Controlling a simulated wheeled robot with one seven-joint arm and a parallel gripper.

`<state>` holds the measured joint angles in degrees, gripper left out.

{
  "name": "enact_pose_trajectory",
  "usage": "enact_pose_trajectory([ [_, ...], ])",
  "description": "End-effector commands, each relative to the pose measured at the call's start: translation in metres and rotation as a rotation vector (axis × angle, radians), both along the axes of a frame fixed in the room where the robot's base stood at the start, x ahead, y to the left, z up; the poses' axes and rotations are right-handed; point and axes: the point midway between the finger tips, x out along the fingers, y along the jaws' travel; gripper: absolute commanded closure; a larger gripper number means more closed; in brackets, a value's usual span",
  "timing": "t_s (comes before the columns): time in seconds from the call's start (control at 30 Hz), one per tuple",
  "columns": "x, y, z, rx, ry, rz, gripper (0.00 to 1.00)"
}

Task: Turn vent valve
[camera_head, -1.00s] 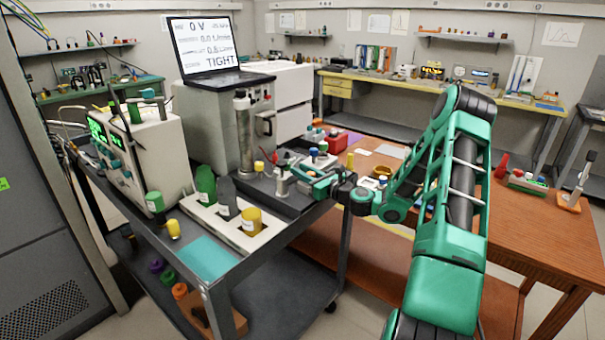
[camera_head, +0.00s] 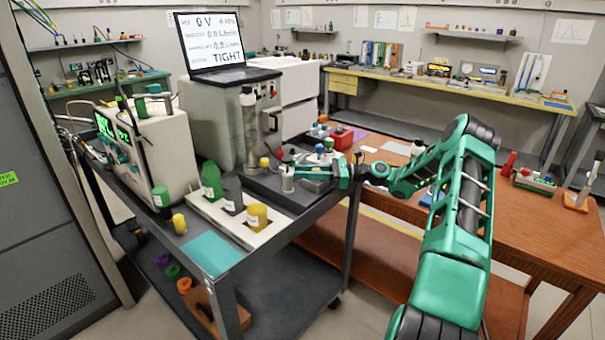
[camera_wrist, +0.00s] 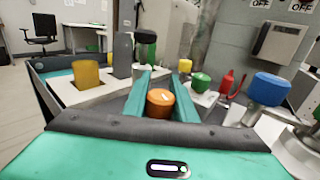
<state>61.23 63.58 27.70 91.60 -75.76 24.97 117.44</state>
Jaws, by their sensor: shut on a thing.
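My gripper (camera_wrist: 162,85) has its two green fingers on either side of a round orange knob (camera_wrist: 160,103) in the wrist view. The fingers are shut on this knob, which I take to be the vent valve. In the head view my gripper (camera_head: 318,176) reaches in from the right, low over the cart's right side beside small fittings. The knob cannot be made out there. A laptop (camera_head: 216,45) on the grey cabinet (camera_head: 223,115) shows 0 V and TIGHT.
A green cap (camera_wrist: 201,82), a red fitting (camera_wrist: 229,83) and a blue cap (camera_wrist: 268,88) stand close to the right of my fingers. A yellow container (camera_head: 257,217) sits in a white rack on the cart (camera_head: 292,238). A wooden table (camera_head: 520,230) stands to the right.

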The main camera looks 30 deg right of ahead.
Motion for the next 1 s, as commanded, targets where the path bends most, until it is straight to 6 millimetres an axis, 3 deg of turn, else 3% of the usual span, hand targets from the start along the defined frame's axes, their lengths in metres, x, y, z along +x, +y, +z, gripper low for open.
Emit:
enact_pose_trajectory([
  [0.03,-0.0005,-0.0064,-0.0043,-0.006,0.006,0.003,0.98],
  [0.67,-0.002,-0.007,-0.004,-0.007,0.007,0.048,0.98],
  [0.7,-0.0019,-0.0071,-0.004,-0.007,0.007,0.047,0.71],
  [0.73,-0.0019,-0.0069,-0.0039,-0.006,0.006,0.047,0.68],
  [1.0,-0.0021,-0.0033,-0.0017,-0.003,0.003,0.055,0.68],
])
